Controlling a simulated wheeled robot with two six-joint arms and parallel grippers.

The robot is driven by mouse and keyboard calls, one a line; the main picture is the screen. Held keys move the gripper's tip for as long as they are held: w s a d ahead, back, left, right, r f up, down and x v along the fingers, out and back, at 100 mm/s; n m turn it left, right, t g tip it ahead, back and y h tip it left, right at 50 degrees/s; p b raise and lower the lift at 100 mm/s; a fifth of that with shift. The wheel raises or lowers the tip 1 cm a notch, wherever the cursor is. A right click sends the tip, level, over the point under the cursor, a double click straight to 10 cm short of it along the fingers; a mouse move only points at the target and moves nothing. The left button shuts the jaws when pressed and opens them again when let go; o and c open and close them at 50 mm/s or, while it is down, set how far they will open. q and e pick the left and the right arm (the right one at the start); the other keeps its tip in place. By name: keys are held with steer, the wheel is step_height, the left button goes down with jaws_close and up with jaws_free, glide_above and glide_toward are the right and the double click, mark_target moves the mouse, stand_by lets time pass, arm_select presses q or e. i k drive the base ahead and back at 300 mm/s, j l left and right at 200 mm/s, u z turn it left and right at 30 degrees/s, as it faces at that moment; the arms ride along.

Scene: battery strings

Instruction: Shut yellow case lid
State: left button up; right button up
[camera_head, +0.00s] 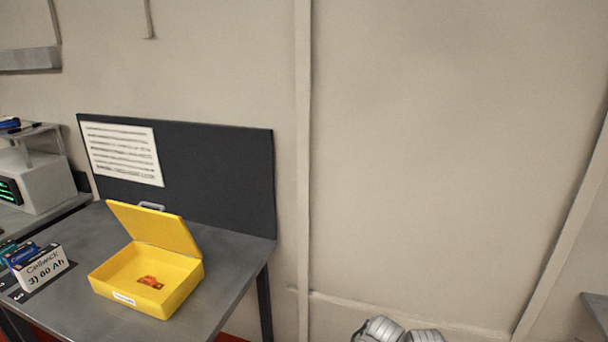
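The yellow case (170,297) sits on the grey table, right of its middle. Its yellow lid (155,227) stands open, hinged at the back and tilted up. A small orange-red item (150,282) lies inside on the case floor. A white label is on the front wall. No gripper fingers show in the head view. Rounded grey-white parts at the bottom edge look like part of my arm, well right of the table.
The grey table (226,258) has a dark back panel (225,180) with a printed sheet (122,153). White equipment (42,182) is at the far left. Bare table lies right of the case.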

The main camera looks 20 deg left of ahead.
mark_target(168, 231)
steer(key=i+u, duration=0.2)
steer(key=u, duration=0.2)
steer(key=i+l+u, duration=0.15)
steer(key=u, duration=0.3)
steer(key=i+l+u, duration=0.1)
steer(key=u, duration=0.3)
steer(key=i+l+u, duration=0.15)
steer(key=l+u, duration=0.35)
steer(key=u, duration=0.3)
steer(key=i+l+u, duration=0.2)
steer(key=l+u, duration=0.15)
steer(key=l, duration=0.2)
steer(key=i+l+u, duration=0.1)
steer(key=l+u, duration=0.25)
steer(key=l, duration=0.25)
steer(key=l+u, duration=0.4)
steer(key=l, duration=0.25)
